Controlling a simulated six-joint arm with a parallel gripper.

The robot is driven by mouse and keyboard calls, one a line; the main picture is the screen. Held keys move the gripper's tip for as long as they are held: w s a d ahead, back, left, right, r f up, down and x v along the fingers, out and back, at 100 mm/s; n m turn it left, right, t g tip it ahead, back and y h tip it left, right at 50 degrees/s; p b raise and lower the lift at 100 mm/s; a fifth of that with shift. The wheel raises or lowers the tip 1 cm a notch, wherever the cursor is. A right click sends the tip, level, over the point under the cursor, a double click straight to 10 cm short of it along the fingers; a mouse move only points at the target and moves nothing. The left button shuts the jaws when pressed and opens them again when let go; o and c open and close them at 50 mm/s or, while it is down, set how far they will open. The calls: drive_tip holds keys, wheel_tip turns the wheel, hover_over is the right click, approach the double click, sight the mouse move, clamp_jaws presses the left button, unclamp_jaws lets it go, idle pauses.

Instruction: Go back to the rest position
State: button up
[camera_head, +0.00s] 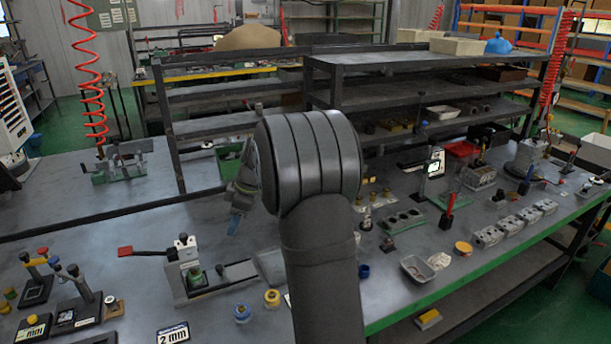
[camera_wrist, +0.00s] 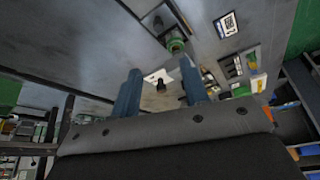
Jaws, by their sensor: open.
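My gripper (camera_wrist: 160,68) shows in the wrist view as two blue fingers standing apart, with nothing held between them. A small dark-tipped part on a white piece (camera_wrist: 158,78) shows in the gap beyond the fingers; I cannot tell its distance. In the head view my large grey arm link fills the middle. Part of my wrist and a blue fingertip (camera_head: 235,222) show to its left, above the grey bench (camera_head: 120,220). The rest of my gripper is hidden behind the arm there.
A lever clamp fixture (camera_head: 190,270) with a red handle stands left of my arm. Several grey valve blocks (camera_head: 515,222) line the bench at right. A dark shelf rack (camera_head: 340,95) stands behind. A small white tray (camera_head: 417,268) lies near the front edge. Bare bench shows at left.

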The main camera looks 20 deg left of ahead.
sight(218, 267)
drive_tip(key=x, duration=1.6)
drive_tip(key=shift+a+f, duration=0.1)
drive_tip(key=shift+f, duration=0.3)
drive_tip(key=v, duration=1.8)
drive_tip(key=x, duration=1.7)
drive_tip(key=shift+f, duration=0.2)
drive_tip(key=w+d, duration=0.6)
drive_tip(key=shift+w+d+f, duration=0.25)
drive_tip(key=shift+w, duration=0.05)
drive_tip(key=v, duration=1.7)
drive_tip(key=s+r+n+t, duration=0.1)
drive_tip(key=s+r+n, duration=0.1)
drive_tip(key=s+r, duration=0.2)
drive_tip(key=shift+s+d+r+t, duration=0.2)
drive_tip(key=shift+s+r+t, duration=0.15)
drive_tip(key=shift+r, duration=0.65)
